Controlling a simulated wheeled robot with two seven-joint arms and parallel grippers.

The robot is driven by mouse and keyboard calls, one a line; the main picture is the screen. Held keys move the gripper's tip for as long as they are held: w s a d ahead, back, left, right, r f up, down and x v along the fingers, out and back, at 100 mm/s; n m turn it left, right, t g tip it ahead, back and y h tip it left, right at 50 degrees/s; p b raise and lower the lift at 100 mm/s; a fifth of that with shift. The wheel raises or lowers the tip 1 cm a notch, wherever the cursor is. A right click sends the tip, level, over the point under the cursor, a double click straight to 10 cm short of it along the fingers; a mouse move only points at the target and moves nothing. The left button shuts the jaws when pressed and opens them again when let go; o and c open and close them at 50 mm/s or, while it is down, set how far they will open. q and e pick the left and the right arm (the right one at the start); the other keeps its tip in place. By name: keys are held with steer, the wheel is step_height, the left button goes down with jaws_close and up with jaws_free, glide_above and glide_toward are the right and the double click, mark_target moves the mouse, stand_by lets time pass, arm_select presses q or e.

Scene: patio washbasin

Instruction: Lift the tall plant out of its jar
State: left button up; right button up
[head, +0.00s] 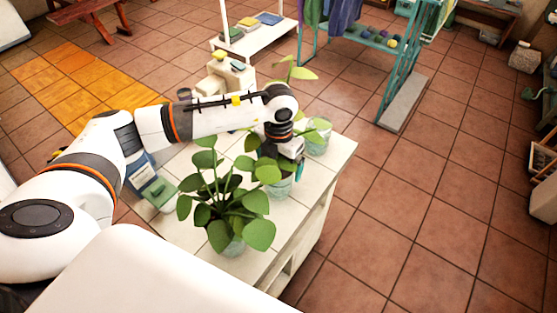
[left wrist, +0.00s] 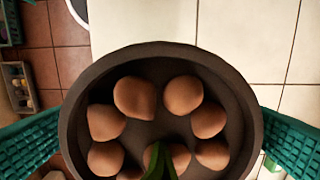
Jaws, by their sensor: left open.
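My left gripper (head: 287,160) is over the tiled counter, pointing down at a middle glass jar (head: 281,187). In the left wrist view, its teal fingers (left wrist: 160,143) are open on either side of a dark round cup (left wrist: 225,75) filled with brown balls. A green stem (left wrist: 158,160) rises at the bottom of that view. Leaves (head: 290,72) stick up behind my arm; they seem to belong to the tall plant, whose stem is hidden. Whether the fingers touch the cup cannot be told. My right gripper is out of view.
A bushy plant (head: 225,205) in a jar stands at the counter's front. A small plant in a glass jar (head: 318,140) stands at the back right corner. The floor right of the counter is clear.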

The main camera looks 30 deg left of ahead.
arm_select(q)
steer(key=c, duration=1.2)
steer(key=shift+r, duration=0.1)
